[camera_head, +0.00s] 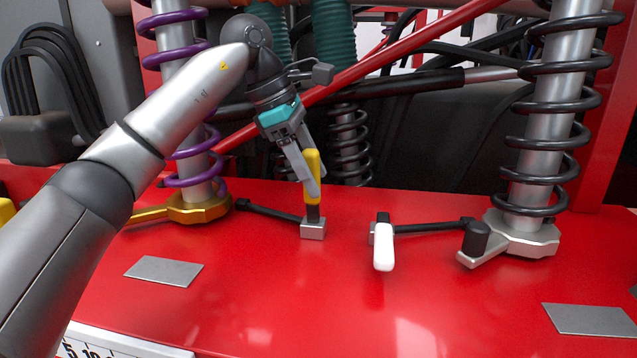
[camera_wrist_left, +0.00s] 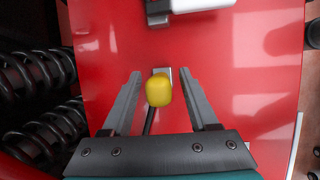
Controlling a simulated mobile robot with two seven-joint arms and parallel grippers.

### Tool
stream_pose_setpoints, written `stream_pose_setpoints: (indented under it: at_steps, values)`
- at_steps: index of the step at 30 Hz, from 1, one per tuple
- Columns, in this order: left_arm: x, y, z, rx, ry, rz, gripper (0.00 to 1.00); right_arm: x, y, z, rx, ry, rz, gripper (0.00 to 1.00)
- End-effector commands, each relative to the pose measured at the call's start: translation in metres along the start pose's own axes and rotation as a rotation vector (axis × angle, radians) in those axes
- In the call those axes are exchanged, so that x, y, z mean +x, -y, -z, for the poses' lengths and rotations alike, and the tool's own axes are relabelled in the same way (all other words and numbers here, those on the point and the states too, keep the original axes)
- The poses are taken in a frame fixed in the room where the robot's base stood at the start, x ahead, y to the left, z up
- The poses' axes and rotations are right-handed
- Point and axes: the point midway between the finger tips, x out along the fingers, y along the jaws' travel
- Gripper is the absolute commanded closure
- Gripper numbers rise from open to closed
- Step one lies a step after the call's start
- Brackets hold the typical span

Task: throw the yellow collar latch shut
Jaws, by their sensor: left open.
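The yellow collar latch handle (camera_head: 312,178) stands upright on a small grey block (camera_head: 313,229) on the red panel. A dark rod (camera_head: 268,213) runs from it left toward the gold collar (camera_head: 198,207) at the foot of the purple-spring strut. My left gripper (camera_head: 309,187) is open, its fingers pointing down beside the yellow handle. In the left wrist view the yellow knob (camera_wrist_left: 158,89) shows end-on between the two open fingers (camera_wrist_left: 160,92), with a gap to each. My right gripper is out of view.
A white-handled latch (camera_head: 383,248) lies right of the yellow one, its dark rod reaching a silver collar (camera_head: 525,236) under the black-spring strut (camera_head: 548,110). Grey plates (camera_head: 165,271) lie on the red panel (camera_head: 300,310). Its front middle is clear.

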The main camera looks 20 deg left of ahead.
Motion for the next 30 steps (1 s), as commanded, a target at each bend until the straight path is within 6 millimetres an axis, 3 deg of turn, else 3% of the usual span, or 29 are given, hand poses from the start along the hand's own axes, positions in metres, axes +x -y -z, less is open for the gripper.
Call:
stream_pose_setpoints:
  at_steps: [6, 16, 30]
  values:
    - [0.020, 0.000, -0.001, 0.000, 0.001, 0.000, 0.40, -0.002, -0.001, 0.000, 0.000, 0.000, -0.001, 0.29]
    - [0.023, 0.000, -0.001, 0.001, 0.001, 0.000, 0.41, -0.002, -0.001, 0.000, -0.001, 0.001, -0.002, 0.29]
    - [0.023, 0.000, 0.000, 0.001, 0.001, 0.000, 0.94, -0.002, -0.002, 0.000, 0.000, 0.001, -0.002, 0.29]
